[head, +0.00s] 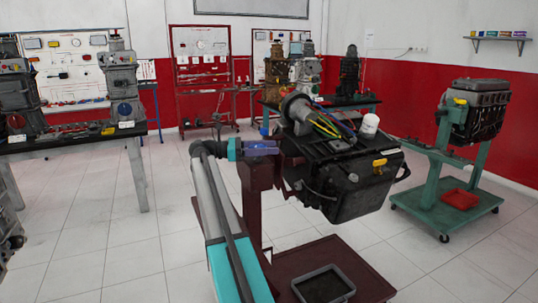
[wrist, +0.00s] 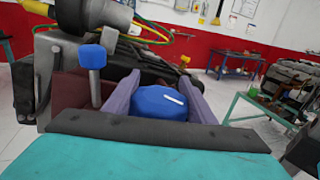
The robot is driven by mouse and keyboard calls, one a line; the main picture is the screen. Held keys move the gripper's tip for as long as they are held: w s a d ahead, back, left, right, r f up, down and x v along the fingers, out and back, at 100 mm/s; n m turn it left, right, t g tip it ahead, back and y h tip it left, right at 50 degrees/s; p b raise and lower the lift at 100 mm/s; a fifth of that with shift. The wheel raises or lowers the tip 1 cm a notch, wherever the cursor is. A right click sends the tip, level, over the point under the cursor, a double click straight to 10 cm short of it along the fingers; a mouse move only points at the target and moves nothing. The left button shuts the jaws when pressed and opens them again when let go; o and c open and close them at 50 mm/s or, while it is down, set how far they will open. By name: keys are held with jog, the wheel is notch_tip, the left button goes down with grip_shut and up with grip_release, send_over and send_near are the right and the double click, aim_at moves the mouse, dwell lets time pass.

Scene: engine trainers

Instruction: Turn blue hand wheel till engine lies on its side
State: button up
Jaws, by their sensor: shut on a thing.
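The dark engine (head: 345,185) hangs on a dark red stand (head: 254,205) in the head view, tilted, with a white filter (head: 369,124) and colored cables on its upper face. My gripper (head: 264,147) is at the left of the stand's head. In the wrist view my gripper (wrist: 158,98) has its two purple fingers shut on a rounded blue grip of the hand wheel (wrist: 160,103), which bears a white mark. A second blue knob (wrist: 92,57) stands up to the left of the fingers. The rest of the wheel is mostly hidden.
A black drip tray (head: 323,285) lies on the stand's base. A green engine stand (head: 441,175) with a red tray (head: 460,199) is at right. A bench with engines (head: 70,145) is at left. Tiled floor between them is clear.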

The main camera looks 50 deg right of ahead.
jog(key=shift+s+f+m+g+y+b, duration=0.15)
jog(key=shift+s+m+g+y+b, duration=0.1)
jog(key=shift+m+g+y+b, duration=0.25)
jog(key=shift+s+f+m+g+y+b, duration=0.2)
jog(key=shift+m+g+y+b, duration=0.2)
jog(key=shift+g+y+b, duration=0.15)
jog(key=shift+s+a+r+m+g+y+b, duration=0.15)
jog(key=shift+a+m+g+y+b, duration=0.05)
jog(key=shift+m+g+y+b, duration=0.3)
jog(key=shift+s, duration=0.15)
jog(key=o, duration=1)
jog(key=shift+r, duration=0.15)
jog(key=shift+o, duration=0.2)
jog(key=shift+r, duration=0.2)
